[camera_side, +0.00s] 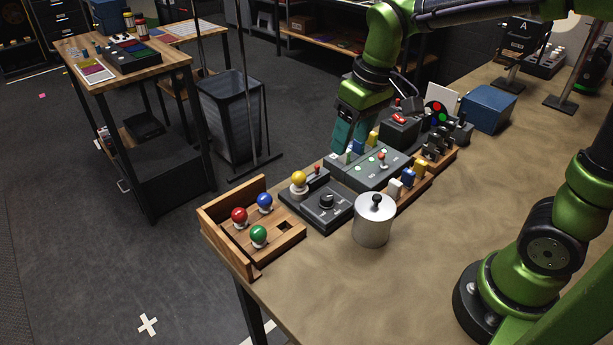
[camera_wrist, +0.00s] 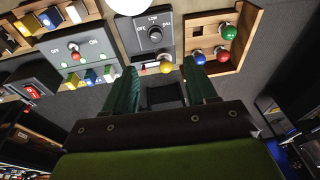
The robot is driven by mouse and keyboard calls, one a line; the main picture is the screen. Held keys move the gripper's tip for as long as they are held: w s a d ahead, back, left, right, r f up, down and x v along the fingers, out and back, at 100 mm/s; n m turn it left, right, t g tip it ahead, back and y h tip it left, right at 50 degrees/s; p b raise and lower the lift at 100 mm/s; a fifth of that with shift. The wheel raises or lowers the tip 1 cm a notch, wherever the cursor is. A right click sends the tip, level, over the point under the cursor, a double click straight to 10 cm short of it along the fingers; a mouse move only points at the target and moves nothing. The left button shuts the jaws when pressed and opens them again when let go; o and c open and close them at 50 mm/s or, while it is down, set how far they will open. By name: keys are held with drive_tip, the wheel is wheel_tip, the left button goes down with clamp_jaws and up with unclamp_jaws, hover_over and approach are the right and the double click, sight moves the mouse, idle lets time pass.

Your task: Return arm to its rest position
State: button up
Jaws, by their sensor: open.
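My gripper (camera_side: 343,143) hangs from the green arm over the back edge of the bench, beside the panel with green lights (camera_side: 370,165). In the wrist view its two teal fingers (camera_wrist: 159,64) stand apart with nothing held between them. The dial box (camera_side: 325,203), with a black knob and a yellow ball (camera_side: 299,179), sits left of the gripper in the side view.
A wooden tray (camera_side: 283,237) holds red, blue and green balls at the bench's near left end. A metal pot (camera_side: 373,222) stands in front of the dial box. A blue box (camera_side: 487,108) is at the right. Bare bench lies at centre right.

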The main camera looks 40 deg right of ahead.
drive_tip(key=s+d+r+m+t, duration=0.1)
drive_tip(key=s+m+t, duration=0.1)
drive_tip(key=s, duration=0.3)
drive_tip(key=s+d+r+m+t+y, duration=0.1)
drive_tip(key=s+r+m+t, duration=0.1)
drive_tip(key=s, duration=0.3)
drive_tip(key=shift+s+t, duration=0.3)
drive_tip(key=shift+t, duration=0.3)
